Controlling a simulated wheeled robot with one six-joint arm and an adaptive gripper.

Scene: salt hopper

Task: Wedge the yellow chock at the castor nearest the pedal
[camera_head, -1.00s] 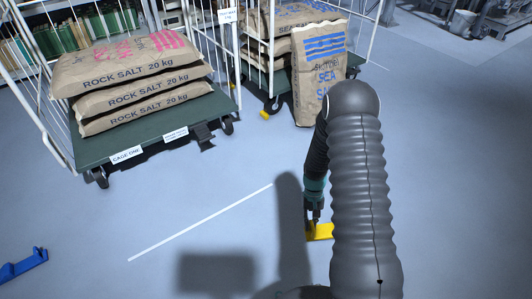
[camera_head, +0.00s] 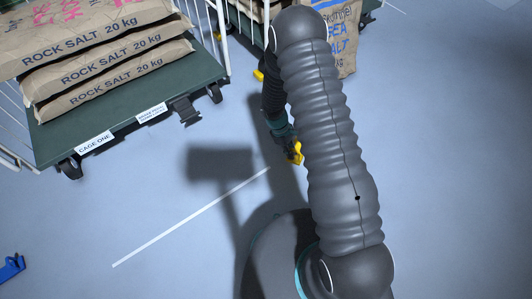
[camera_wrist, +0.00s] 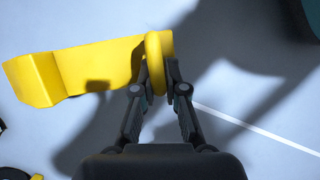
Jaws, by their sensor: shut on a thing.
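The yellow chock (camera_head: 294,152) hangs in my gripper (camera_head: 289,143), partly behind my arm. In the wrist view the chock (camera_wrist: 90,68) is a yellow wedge-like block with an upright loop, and my gripper (camera_wrist: 157,88) is shut on that loop. Its shadow lies apart on the floor. The pedal (camera_head: 185,110) is dark and sticks out from the front edge of the green cage one deck (camera_head: 110,112). The castor nearest it (camera_head: 215,93) is under the deck's right front corner. My gripper is below and right of that castor, apart from it. Another castor (camera_head: 70,168) is at the left front corner.
Rock salt sacks (camera_head: 110,72) lie stacked on cage one. A sea salt sack (camera_head: 346,45) stands behind my arm. Another yellow piece (camera_head: 258,74) is by the second cage. A blue object (camera_head: 10,268) lies at lower left. The floor between my gripper and cage one is clear.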

